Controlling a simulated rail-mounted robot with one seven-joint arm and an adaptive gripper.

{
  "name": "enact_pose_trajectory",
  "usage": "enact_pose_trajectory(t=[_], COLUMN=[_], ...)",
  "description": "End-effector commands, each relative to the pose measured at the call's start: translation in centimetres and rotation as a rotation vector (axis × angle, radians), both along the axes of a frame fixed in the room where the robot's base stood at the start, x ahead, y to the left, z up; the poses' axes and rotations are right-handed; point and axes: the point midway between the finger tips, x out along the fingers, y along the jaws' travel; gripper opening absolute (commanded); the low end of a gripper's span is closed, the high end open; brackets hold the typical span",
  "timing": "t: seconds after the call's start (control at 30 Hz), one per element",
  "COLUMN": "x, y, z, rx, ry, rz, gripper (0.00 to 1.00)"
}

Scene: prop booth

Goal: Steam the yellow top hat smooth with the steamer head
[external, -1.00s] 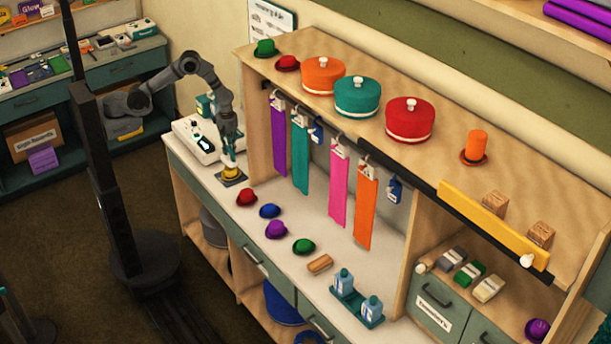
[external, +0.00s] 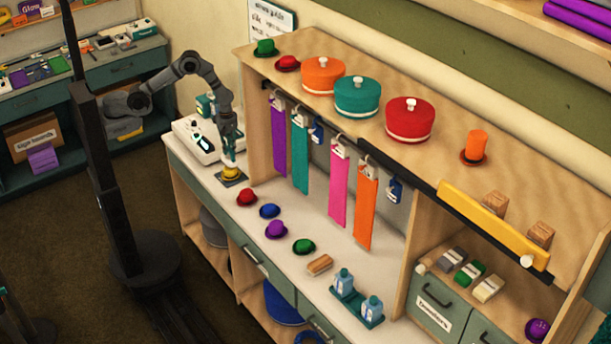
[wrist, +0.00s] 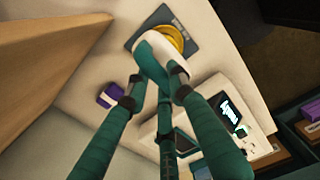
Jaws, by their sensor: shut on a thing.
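The yellow top hat (external: 231,173) sits on a small dark mat (external: 241,182) at the left end of the white counter. In the wrist view, part of the yellow hat (wrist: 176,36) shows past the steamer head, on the grey mat (wrist: 160,20). My gripper (external: 229,154) points down over the hat and is shut on the steamer head. The white steamer head (wrist: 156,52) has a teal handle and covers much of the hat. I cannot tell whether it touches the hat or hovers just above.
A white steamer unit (external: 196,142) stands behind-left of the mat. Hats, red (external: 247,197), blue (external: 269,211), purple (external: 276,229) and green (external: 304,246), line the counter to the right. A wooden side panel (wrist: 40,60) rises close by, with hanging ribbons (external: 279,140) beyond it.

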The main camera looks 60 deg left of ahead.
Motion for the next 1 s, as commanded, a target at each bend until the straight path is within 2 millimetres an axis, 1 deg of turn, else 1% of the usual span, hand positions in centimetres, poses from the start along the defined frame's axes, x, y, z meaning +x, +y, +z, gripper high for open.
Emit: enact_pose_trajectory(t=[0.27, 0.37, 1.0], x=[0.0, 0.1, 0.1], y=[0.0, 0.0, 0.0], z=[0.1, 0.5, 8.7], rx=[-0.001, -0.001, -0.001], ry=[-0.001, -0.002, -0.002], rz=[0.0, 0.0, 0.0], gripper=[0.0, 0.0, 0.0])
